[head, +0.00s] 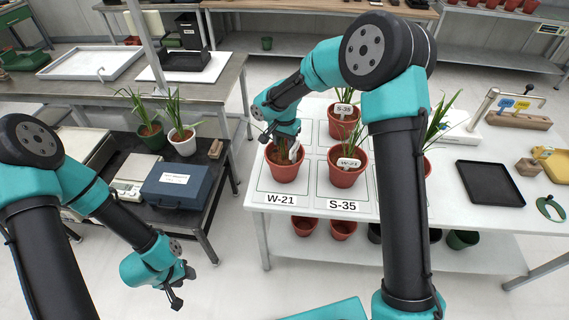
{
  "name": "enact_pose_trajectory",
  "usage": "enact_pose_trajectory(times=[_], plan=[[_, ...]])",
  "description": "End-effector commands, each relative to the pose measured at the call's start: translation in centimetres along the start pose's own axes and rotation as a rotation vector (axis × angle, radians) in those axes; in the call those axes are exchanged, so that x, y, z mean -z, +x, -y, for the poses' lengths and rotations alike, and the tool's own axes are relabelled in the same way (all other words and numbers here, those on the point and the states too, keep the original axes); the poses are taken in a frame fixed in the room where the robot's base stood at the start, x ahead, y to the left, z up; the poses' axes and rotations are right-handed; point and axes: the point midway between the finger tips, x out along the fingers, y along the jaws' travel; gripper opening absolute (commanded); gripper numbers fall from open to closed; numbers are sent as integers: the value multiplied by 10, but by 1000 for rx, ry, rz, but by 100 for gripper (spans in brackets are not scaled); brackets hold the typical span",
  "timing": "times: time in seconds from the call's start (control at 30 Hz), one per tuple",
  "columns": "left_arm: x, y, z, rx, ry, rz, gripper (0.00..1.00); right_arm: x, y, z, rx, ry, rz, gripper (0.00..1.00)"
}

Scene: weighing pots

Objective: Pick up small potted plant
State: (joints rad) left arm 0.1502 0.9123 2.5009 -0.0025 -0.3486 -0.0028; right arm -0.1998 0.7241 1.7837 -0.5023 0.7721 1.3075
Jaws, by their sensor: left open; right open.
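Terracotta potted plants stand on the white table (308,232). One pot (284,171) is in the front-left marked square, behind the W-21 label (281,199). A second pot (347,176), with a tag, is behind the S-35 label (342,205). A third tagged pot (342,127) stands behind it, and another plant (437,118) is partly hidden by my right arm. My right gripper (280,138) is open, pointing down at the top of the front-left pot; I cannot tell whether it touches the plant. My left gripper (181,288) is open and empty over the floor.
A black tray (490,182) lies on the white table's right. Empty pots (343,230) sit on the shelf below.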

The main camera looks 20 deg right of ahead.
Motion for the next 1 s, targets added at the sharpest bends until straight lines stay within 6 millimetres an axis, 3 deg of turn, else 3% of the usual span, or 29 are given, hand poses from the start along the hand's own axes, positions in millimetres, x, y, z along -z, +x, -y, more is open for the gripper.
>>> enact_pose_trajectory(times=[0.13,0.6,1.0], plan=[[0,0,0,0,0,0,43,0,10,0,1,1,1,43],[0,0,0,0,0,0,43,0,10,0,1,1,0,42],[0,0,0,0,0,0,43,0,10,0,1,1,0,4]])
